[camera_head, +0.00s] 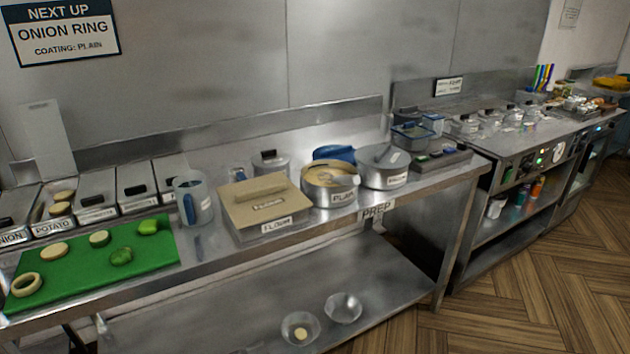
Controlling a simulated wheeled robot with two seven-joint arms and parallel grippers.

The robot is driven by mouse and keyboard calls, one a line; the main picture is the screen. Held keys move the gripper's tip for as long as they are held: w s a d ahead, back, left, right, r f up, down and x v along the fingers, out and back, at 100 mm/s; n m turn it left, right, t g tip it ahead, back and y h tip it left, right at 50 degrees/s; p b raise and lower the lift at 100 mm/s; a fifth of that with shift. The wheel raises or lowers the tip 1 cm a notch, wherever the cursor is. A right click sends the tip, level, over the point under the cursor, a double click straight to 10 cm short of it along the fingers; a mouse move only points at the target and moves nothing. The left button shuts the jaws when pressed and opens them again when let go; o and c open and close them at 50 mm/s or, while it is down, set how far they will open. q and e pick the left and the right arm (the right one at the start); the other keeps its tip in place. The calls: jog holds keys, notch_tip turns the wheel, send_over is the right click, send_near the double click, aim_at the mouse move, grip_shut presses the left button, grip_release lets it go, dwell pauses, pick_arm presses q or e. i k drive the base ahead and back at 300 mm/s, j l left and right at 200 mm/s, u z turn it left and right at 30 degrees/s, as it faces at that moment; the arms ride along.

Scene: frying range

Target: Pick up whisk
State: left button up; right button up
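I cannot make out a whisk anywhere in the head view. Neither of my grippers is in view.
Food pieces lie on the board. Two bowls, one at the left (297,317) and one at the right (343,306), sit on the lower shelf (250,300). The wooden floor (540,290) is clear.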

aim_at(352, 180)
jog(key=i+l+u, duration=0.1)
jog(key=l+u, duration=0.25)
jog(key=i+l+u, duration=0.1)
jog(key=u, duration=0.3)
jog(key=i+l+u, duration=0.2)
jog(key=l, duration=0.55)
jog(key=l+u, duration=0.15)
jog(key=l, duration=0.55)
jog(key=i+l, duration=0.1)
jog(key=l, duration=1.65)
jog(key=i+u, duration=0.05)
